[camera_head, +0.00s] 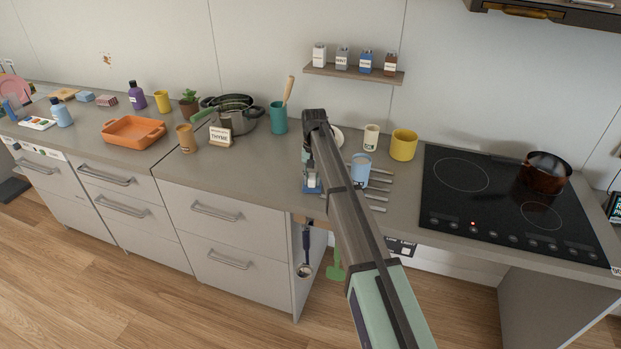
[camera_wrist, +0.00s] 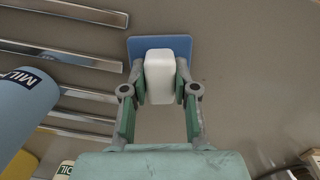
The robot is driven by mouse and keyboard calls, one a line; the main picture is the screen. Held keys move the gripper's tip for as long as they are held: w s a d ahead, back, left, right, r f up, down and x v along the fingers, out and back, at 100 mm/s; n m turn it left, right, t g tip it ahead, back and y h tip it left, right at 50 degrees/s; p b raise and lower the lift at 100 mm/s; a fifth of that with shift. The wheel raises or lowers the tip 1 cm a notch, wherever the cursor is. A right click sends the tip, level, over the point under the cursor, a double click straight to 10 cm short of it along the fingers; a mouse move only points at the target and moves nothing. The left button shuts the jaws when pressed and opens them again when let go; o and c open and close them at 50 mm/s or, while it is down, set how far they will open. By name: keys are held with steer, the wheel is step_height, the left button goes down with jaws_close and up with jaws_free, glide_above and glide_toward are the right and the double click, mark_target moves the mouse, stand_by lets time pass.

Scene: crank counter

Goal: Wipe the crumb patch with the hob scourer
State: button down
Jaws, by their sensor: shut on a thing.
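My gripper (camera_wrist: 160,82) is shut on a white block-shaped handle (camera_wrist: 159,72) with a flat blue pad (camera_wrist: 180,45) under it, which I take to be the hob scourer. The pad is at the worktop surface; I cannot tell if it touches. In the head view my gripper (camera_head: 312,180) is over the counter, left of the light blue mug, with the blue scourer (camera_head: 312,188) partly hidden by the arm. Faint dark specks on the worktop at the lower right of the wrist view (camera_wrist: 266,153) may be the crumb patch; I cannot be sure.
Several metal strips or cutlery handles (camera_head: 378,180) lie right of my gripper. The black hob (camera_head: 490,200) with a brown pan (camera_head: 546,172) is further right. A thyme sign (camera_head: 220,138) stands left.

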steer(key=shift+w+a, duration=0.15)
steer(key=shift+a, duration=0.1)
steer(key=shift+w+a+r+p, duration=0.15)
steer(key=shift+w+a, duration=0.1)
steer(key=shift+a, duration=0.4)
steer(key=shift+w+a+f+p, duration=0.1)
steer(key=shift+w+a+p, duration=0.1)
steer(key=shift+a, duration=0.4)
steer(key=shift+w+a, duration=0.3)
steer(key=shift+a, duration=0.65)
steer(key=shift+w+a, duration=0.3)
steer(key=shift+a, duration=0.65)
steer(key=shift+w+a, duration=0.3)
steer(key=shift+a, duration=0.65)
steer(key=shift+r+p, duration=1.5)
steer(key=shift+r, duration=1.4)
steer(key=shift+r, duration=0.15)
step_height(320, 180, up, 3)
steer(key=shift+f+p, duration=0.15)
steer(key=shift+p, duration=0.55)
